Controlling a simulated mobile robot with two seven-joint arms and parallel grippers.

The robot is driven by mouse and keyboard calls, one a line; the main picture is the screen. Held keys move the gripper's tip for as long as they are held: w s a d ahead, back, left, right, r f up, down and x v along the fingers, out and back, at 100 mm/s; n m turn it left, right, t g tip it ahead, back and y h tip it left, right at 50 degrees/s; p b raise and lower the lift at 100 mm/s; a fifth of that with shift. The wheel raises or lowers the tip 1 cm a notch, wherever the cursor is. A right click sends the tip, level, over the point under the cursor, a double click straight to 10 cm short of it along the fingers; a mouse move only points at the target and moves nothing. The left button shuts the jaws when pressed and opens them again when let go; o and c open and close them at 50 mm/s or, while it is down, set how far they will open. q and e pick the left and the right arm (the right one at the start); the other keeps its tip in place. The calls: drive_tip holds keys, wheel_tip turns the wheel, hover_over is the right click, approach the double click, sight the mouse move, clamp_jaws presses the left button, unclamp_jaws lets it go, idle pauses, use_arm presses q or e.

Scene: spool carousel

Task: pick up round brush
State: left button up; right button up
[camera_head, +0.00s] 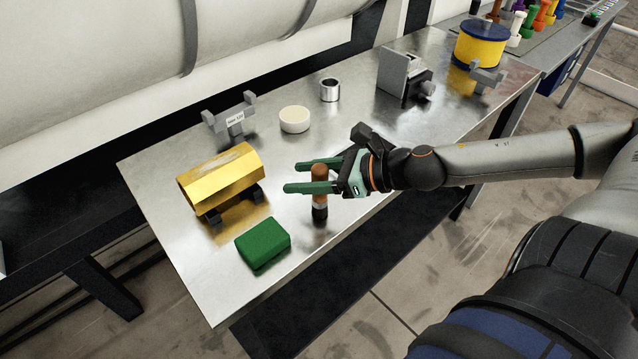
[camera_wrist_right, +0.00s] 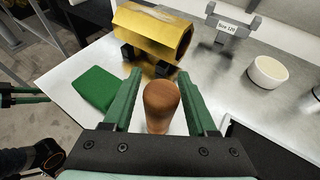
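The round brush (camera_head: 320,207) stands upright on the metal table, with a brown wooden handle on top and a dark lower end. My right gripper (camera_head: 302,176) is open, with its green fingers reaching left on either side of the handle. In the right wrist view the brush handle (camera_wrist_right: 161,104) stands between the fingers of this gripper (camera_wrist_right: 165,90), with a gap on each side. Its lower end is hidden there. My left gripper (camera_wrist_right: 20,94) shows only at the left edge of the right wrist view, its two green fingers apart and empty.
A golden block on a dark stand (camera_head: 222,180) and a green block (camera_head: 263,243) lie left of the brush. Behind are a labelled grey holder (camera_head: 233,121), a white bowl (camera_head: 294,120), a metal ring (camera_head: 329,90) and a grey vise-like fixture (camera_head: 400,77). A yellow spool (camera_head: 480,46) stands far right.

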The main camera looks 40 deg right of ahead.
clamp_jaws()
idle(0.5)
